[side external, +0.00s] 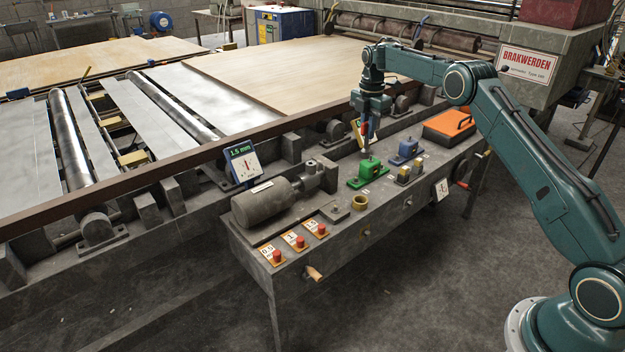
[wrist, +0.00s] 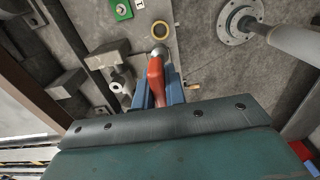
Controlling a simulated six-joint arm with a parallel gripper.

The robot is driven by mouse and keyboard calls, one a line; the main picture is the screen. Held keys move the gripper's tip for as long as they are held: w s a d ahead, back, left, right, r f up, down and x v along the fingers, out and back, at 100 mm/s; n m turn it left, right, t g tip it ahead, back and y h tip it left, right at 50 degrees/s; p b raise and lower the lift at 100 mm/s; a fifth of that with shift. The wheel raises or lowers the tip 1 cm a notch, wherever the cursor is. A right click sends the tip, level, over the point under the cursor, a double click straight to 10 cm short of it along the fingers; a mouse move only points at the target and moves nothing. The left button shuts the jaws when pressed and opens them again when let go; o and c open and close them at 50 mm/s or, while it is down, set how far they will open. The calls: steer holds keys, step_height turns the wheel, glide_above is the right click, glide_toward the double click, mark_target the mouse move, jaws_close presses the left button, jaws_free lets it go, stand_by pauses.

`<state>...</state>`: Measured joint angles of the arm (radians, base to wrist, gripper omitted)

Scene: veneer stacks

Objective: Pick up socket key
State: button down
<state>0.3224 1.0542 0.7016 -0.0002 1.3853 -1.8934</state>
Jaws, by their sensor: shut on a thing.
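The socket key has a red handle and a grey metal end. In the side external view its red part (side external: 366,129) hangs from my gripper (side external: 371,121) above the workbench. In the wrist view its handle (wrist: 156,76) lies between the blue fingers of my gripper (wrist: 162,92), and the metal end points away from me. The gripper is shut on it. In the side external view the key is above a green block (side external: 369,174) on the bench. I cannot tell how large the gap between them is. The green block (wrist: 122,9) sits at the top in the wrist view.
A gauge sign (side external: 243,160) stands behind.

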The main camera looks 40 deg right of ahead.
steer(key=shift+r, duration=0.55)
steer(key=w+a+f, duration=0.1)
steer(key=a+f, duration=0.8)
steer(key=f, duration=0.1)
steer(key=shift+w+a, duration=0.3)
steer(key=shift+w, duration=0.05)
steer(key=shift+f, duration=0.2)
steer(key=shift+f, duration=2.5)
steer(key=shift+f, duration=1.15)
steer(key=shift+n, duration=0.5)
